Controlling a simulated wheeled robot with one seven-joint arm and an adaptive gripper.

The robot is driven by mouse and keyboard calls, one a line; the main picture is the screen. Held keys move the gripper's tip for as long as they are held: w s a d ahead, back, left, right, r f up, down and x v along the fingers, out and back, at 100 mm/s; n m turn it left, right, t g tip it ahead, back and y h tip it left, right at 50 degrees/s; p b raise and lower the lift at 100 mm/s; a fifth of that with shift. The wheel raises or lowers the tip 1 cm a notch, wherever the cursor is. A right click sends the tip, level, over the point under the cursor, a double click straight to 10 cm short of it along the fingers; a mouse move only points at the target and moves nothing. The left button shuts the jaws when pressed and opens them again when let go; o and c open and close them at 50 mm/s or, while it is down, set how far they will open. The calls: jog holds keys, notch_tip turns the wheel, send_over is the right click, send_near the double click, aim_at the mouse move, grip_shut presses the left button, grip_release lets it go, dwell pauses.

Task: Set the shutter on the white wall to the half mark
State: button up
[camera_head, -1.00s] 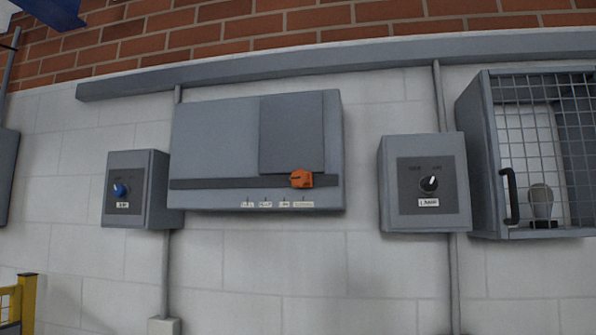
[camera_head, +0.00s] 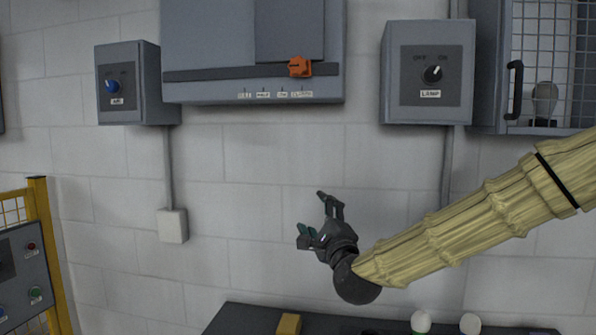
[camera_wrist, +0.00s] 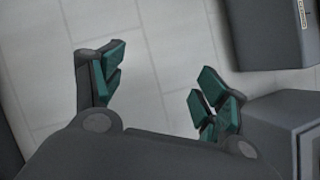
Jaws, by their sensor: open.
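The shutter (camera_head: 290,28) is a darker grey panel on a grey wall box (camera_head: 207,38) on the white wall. Its orange handle (camera_head: 300,67) sits on a dark horizontal slot (camera_head: 230,74), toward the right end. Several small labels (camera_head: 263,95) with tick marks run below the slot; one appears to read HALF, left of the handle, and the handle is above the rightmost. My gripper (camera_head: 316,213) is open and empty, below the box and apart from it. Its green-padded fingers show spread in the wrist view (camera_wrist: 155,88).
A box with a blue knob (camera_head: 113,86) is left of the shutter box; a LAMP box (camera_head: 428,72) and mesh cabinet (camera_head: 545,65) are to the right. A dark bench (camera_head: 240,320) with small objects is below. The wall between is clear.

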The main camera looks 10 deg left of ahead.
notch_tip(320, 180, up, 15)
jog(key=s+a+m+t+y, duration=0.1)
jog(key=s+m+t, duration=0.1)
jog(key=s, duration=0.1)
jog(key=m+t+y, duration=0.1)
jog(key=m+t, duration=0.1)
jog(key=m, duration=0.1)
send_near(299, 67)
jog(key=p+x, duration=0.5)
jog(key=x, duration=0.4)
jog(key=shift+a+r, duration=0.15)
jog(key=shift+r, duration=0.1)
jog(key=shift+w+a+r, duration=0.2)
jog(key=shift+w+r, duration=0.1)
jog(key=shift+w, duration=0.25)
